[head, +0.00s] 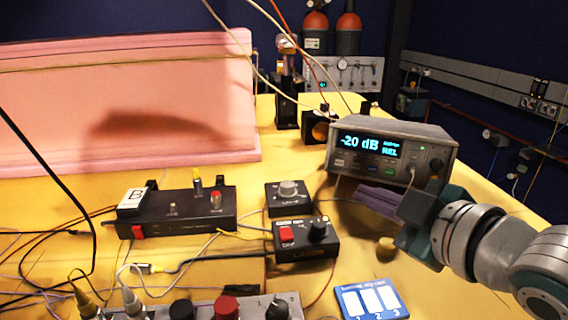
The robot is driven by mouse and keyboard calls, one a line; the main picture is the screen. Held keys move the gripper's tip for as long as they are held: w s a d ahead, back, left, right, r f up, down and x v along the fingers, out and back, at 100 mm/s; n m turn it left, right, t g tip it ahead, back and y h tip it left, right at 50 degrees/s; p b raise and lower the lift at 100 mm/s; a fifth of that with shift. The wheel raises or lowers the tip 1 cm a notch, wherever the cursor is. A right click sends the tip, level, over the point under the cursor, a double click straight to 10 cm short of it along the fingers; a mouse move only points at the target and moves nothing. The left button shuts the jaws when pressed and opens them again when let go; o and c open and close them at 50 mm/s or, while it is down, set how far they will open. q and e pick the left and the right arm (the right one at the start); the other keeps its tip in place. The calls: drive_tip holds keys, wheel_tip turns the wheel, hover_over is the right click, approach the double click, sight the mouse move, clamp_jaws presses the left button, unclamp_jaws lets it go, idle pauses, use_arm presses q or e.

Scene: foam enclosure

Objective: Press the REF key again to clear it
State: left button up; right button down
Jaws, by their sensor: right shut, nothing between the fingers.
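The bench meter (440,142) is a grey box at the back right of the yellow table. Its lit display (366,146) reads "-20 dB" with "REL" at its right. A row of small keys (372,170) lies under the display; their labels are too small to read, so I cannot tell which is the REF key. My right gripper (405,215) is shut and empty, just in front of and below the meter's right part. I cannot tell whether it touches anything. My left gripper is not in view.
A purple folded item (376,200) lies before the meter, and a small brass knob (385,246) stands near my gripper. Black control boxes (306,240) and cables fill the middle. A blue numbered card (370,300) lies in front. A pink foam wall (200,100) stands left.

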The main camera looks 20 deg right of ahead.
sight(372, 169)
drive_tip(key=shift+w+d+f+b, duration=0.3)
drive_tip(key=shift+w+d+b, duration=0.1)
drive_tip(key=shift+b, duration=0.1)
drive_tip(key=w+d+b, duration=0.2)
drive_tip(key=w+d+f+b, duration=0.1)
drive_tip(key=d+b, duration=0.1)
drive_tip(key=shift+w, duration=0.4)
drive_tip(key=shift+w+d+b, duration=0.4)
drive_tip(key=shift+w+d, duration=0.3)
idle(0.7)
drive_tip(key=shift+w+d+f, duration=0.1)
idle(0.4)
drive_tip(key=shift+w+d, duration=0.2)
